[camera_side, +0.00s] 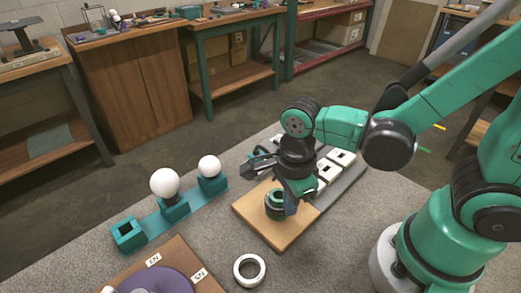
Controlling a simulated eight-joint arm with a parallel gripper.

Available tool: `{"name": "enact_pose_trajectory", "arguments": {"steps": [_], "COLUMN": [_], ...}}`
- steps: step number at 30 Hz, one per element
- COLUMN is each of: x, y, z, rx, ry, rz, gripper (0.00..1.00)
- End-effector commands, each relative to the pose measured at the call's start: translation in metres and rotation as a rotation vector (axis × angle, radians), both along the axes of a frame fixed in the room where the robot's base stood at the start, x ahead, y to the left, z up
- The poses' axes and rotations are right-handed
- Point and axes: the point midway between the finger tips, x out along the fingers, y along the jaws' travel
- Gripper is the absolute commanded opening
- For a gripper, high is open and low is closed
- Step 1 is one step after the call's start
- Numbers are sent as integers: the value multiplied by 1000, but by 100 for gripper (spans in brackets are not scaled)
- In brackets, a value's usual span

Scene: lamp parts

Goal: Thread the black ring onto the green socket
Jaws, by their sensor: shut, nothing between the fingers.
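The green socket (274,197) stands upright on a wooden board (262,229) in the middle of the side view. It looks like a short hollow cylinder with a dark opening. Dark bands show on it, but I cannot tell whether the black ring is around it or apart; no separate black ring is clear to see. My gripper (291,208) points down just right of the socket, close to the board, and partly hides the socket's right side. It is shut and holds nothing. I cannot tell whether it touches the socket.
A white ring (249,270) lies on the grey table in front of the board. White blocks (328,171) sit behind my gripper. A teal holder (154,222) with two white bulbs stands left. A purple disc (160,282) is at the front left. Grey table between holder and board is clear.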

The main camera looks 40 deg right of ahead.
Motion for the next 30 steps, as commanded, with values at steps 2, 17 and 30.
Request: {"name": "enact_pose_trajectory", "arguments": {"steps": [2,17,30], "x": [1,7,7], "y": [0,15,14], "z": [-1,-2,-2], "rx": [-2,-2,-4], "ry": [-5,-7,-5], "rz": [-30,-604,-603], "gripper": [0,0,21]}}
